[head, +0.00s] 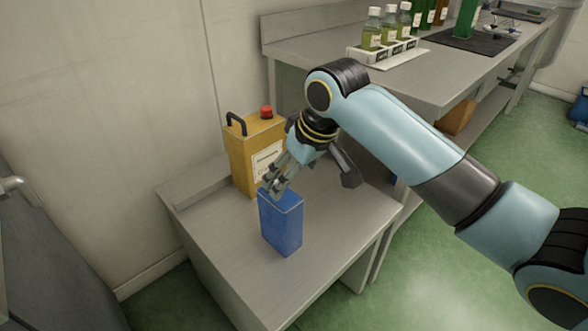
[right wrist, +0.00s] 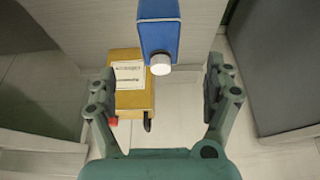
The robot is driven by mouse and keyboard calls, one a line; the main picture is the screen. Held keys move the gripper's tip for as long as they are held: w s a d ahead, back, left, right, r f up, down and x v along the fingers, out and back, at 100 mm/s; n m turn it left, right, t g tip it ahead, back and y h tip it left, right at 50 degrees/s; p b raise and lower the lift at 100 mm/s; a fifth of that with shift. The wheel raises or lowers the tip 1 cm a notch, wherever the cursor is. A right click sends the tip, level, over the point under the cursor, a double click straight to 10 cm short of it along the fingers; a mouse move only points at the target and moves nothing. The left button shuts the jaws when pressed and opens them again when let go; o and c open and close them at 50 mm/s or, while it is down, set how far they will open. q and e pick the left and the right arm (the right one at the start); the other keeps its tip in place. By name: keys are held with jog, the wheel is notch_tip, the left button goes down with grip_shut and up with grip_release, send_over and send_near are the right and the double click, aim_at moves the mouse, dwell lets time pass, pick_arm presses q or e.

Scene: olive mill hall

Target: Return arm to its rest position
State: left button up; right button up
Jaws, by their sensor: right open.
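My right arm reaches in from the right in the head view. Its gripper (head: 273,182) is at the top of a blue container (head: 281,224) that stands upright on the lower steel table (head: 330,238). The fingers hide part of the container's top there. In the right wrist view the gripper (right wrist: 160,84) is open, with nothing between its pads. The blue container (right wrist: 158,32) and its white cap lie just beyond the fingertips, apart from both fingers. My left gripper is not in view.
A yellow canister (head: 243,160) with a red cap and black handle stands behind the gripper, near the wall; it also shows in the right wrist view (right wrist: 129,78). A higher bench (head: 440,87) behind the arm holds a white rack (head: 385,54) of labelled bottles. The lower table's front is clear.

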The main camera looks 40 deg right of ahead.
dwell(0.4)
jog(key=s+f+m+g, duration=0.1)
jog(key=s+f+g, duration=0.1)
jog(key=s+f, duration=1.05)
jog(key=s+f+g, duration=0.3)
jog(key=s+f, duration=0.6)
jog(key=f, duration=0.6)
jog(key=s+f, duration=0.6)
jog(key=s, duration=0.4)
jog(key=s+f+t+h, duration=0.1)
jog(key=s+f, duration=0.5)
jog(key=s, duration=0.5)
jog(key=shift+n, duration=0.3)
